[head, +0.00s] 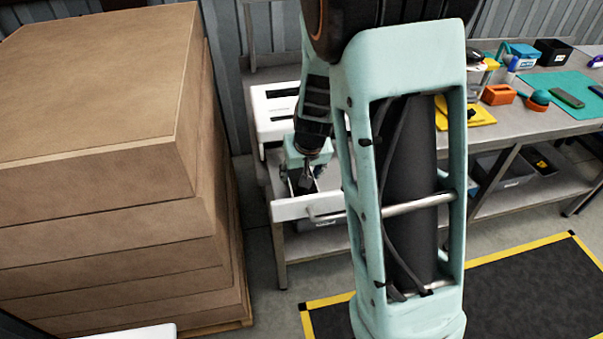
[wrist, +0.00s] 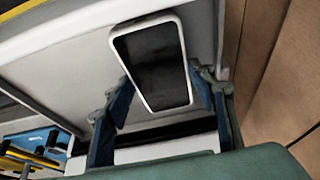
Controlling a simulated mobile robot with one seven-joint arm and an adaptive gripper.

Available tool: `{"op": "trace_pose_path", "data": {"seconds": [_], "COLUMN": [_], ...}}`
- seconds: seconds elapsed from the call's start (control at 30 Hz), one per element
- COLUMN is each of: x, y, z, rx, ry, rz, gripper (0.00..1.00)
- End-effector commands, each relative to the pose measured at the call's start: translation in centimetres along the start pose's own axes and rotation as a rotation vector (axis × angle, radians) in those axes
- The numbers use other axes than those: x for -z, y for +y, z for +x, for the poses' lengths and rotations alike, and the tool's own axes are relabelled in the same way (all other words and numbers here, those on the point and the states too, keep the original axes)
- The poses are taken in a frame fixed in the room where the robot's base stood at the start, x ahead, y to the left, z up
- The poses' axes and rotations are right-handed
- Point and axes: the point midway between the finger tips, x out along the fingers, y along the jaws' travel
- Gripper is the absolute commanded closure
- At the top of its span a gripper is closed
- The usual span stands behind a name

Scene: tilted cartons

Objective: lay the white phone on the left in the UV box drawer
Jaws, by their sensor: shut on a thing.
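The white phone (wrist: 152,62), with a white rim and a dark screen, shows in the wrist view between the blue fingers of my gripper (wrist: 163,84). My gripper is shut on it and holds it near one end, tilted in the picture. Behind it is a pale surface, apparently part of the drawer. In the head view the white UV box (head: 272,112) stands on the bench with its drawer (head: 308,206) pulled out. My gripper (head: 303,183) is over the open drawer, and the phone cannot be made out there. Whether the phone touches the drawer floor cannot be told.
Stacked brown cartons (head: 95,160) rise close on the left. The bench to the right holds an orange block (head: 498,94), a yellow tray (head: 465,112), a teal mat (head: 555,92) and a dark phone (head: 567,98). My arm hides part of the bench.

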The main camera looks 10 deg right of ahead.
Motion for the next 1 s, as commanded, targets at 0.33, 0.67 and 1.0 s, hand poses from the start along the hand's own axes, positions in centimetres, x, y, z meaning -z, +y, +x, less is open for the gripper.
{"op": "trace_pose_path", "data": {"seconds": [0.33, 0.67, 1.0], "x": [-0.03, -0.10, -0.11], "y": [0.00, 0.00, 0.00], "z": [0.18, 0.32, 0.33], "rx": [0.000, 0.000, 0.000], "ry": [0.001, 0.001, 0.001], "rz": [0.000, 0.000, 0.000], "gripper": [0.78, 0.78, 0.35]}}
